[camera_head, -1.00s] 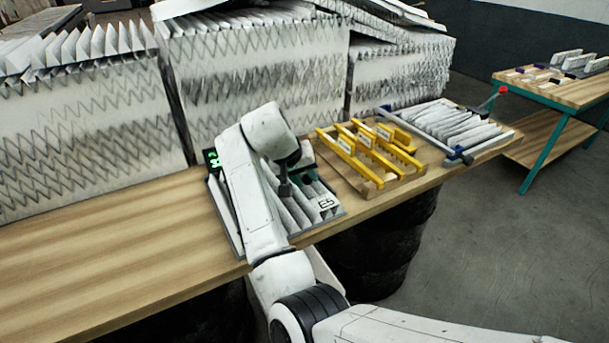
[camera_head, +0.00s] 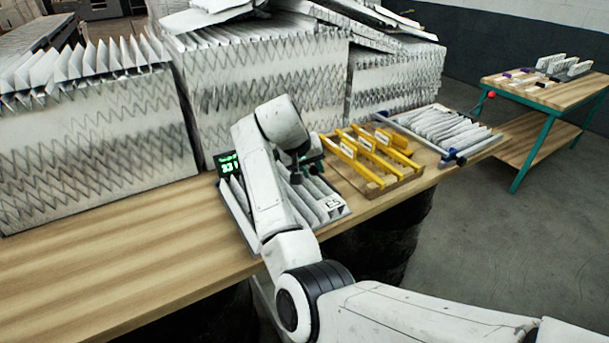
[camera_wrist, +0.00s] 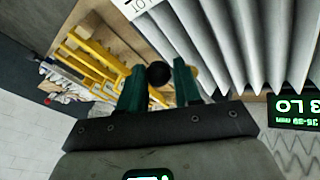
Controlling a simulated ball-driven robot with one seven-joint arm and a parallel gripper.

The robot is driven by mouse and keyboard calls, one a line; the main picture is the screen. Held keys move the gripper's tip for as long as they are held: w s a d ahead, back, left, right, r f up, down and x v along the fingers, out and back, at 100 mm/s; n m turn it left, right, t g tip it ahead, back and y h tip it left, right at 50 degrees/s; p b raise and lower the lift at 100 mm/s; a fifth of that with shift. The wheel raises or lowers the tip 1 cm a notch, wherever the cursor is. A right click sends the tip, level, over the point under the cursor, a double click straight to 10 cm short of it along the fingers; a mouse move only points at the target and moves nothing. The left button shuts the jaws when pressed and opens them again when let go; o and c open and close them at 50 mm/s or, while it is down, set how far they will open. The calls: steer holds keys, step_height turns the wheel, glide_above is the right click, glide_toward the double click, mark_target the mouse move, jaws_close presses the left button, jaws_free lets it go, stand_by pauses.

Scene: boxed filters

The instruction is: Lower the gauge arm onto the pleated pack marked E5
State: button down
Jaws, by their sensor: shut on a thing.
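The pleated pack marked E5 (camera_head: 328,204) lies in a grey tray on the bench, with white pleats and an E5 label at its front right corner. My arm covers part of it. My gripper (camera_head: 306,168) is over the pack. In the wrist view its green fingers (camera_wrist: 160,88) are shut on a black ball knob (camera_wrist: 158,74), which seems to belong to the gauge arm; the rest of that arm is mostly hidden. Grey pleats (camera_wrist: 225,45) show beyond the fingers.
A wooden rack with yellow bars (camera_head: 372,158) stands right of the pack. Beyond it is another pleated pack in a frame with blue clamps (camera_head: 440,130). Tall pleated stacks (camera_head: 255,90) line the back. The bench's left part (camera_head: 110,260) is clear.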

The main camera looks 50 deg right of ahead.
steer(key=r, duration=0.1)
steer(key=w+r+p, duration=0.1)
steer(key=r, duration=0.1)
steer(key=w+r+p, duration=0.1)
steer(key=shift+d+r, duration=0.3)
steer(key=shift+r, duration=0.05)
steer(key=c, duration=0.8)
jaws_free()
steer(key=shift+w+f, duration=0.1)
steer(key=shift+f, duration=0.05)
steer(key=b+v, duration=0.1)
steer(key=v, duration=0.9)
steer(key=shift+a+r, duration=0.15)
steer(key=shift+r, duration=0.2)
